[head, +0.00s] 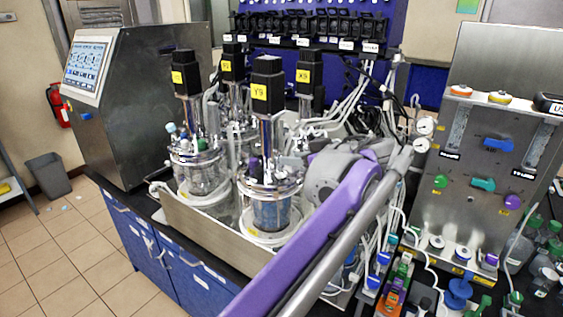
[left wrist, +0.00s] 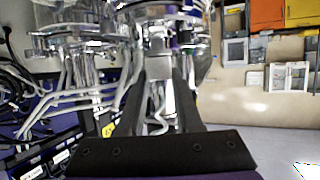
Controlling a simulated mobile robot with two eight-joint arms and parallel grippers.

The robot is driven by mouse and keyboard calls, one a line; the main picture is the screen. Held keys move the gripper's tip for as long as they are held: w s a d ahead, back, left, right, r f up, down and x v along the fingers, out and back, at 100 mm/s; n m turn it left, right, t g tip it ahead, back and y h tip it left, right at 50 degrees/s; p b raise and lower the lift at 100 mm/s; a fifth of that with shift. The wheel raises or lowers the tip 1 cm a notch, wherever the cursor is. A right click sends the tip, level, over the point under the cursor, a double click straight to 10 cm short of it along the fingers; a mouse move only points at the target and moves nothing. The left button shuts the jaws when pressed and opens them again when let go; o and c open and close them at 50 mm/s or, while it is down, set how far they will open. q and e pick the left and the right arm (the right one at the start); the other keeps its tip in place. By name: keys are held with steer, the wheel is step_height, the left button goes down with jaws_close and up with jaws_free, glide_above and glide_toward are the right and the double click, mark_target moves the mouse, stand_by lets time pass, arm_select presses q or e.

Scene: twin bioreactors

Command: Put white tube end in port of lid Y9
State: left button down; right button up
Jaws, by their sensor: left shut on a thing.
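The reactor labelled Y9 (head: 259,92) stands at front centre, with a black motor on a shiny metal lid (head: 262,186) over a glass vessel. My left gripper (head: 291,163) is at the right side of this lid, partly hidden by my grey wrist. In the left wrist view, the dark fingers of my left gripper (left wrist: 160,68) are closed in on something pale, and a thin white tube (left wrist: 158,118) curves between them. The tube end and the lid port are too small or hidden to tell whether they touch. My right gripper is not in view.
Other reactors with yellow labels, including X9 (head: 303,76), stand close around in the steel tray (head: 190,222). Several white tubes hang behind my arm. A steel control panel (head: 490,150) stands at right, and a cabinet with a screen (head: 140,100) at left.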

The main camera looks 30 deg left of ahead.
mark_target(274, 163)
arm_select(q)
steer(key=a, duration=0.1)
steer(key=w+a, duration=0.1)
steer(key=a, duration=0.1)
steer(key=w+a, duration=0.1)
steer(key=shift+a, duration=0.3)
steer(key=shift+f, duration=1.7)
steer(key=shift+f, duration=0.2)
steer(key=c, duration=0.6)
jaws_free()
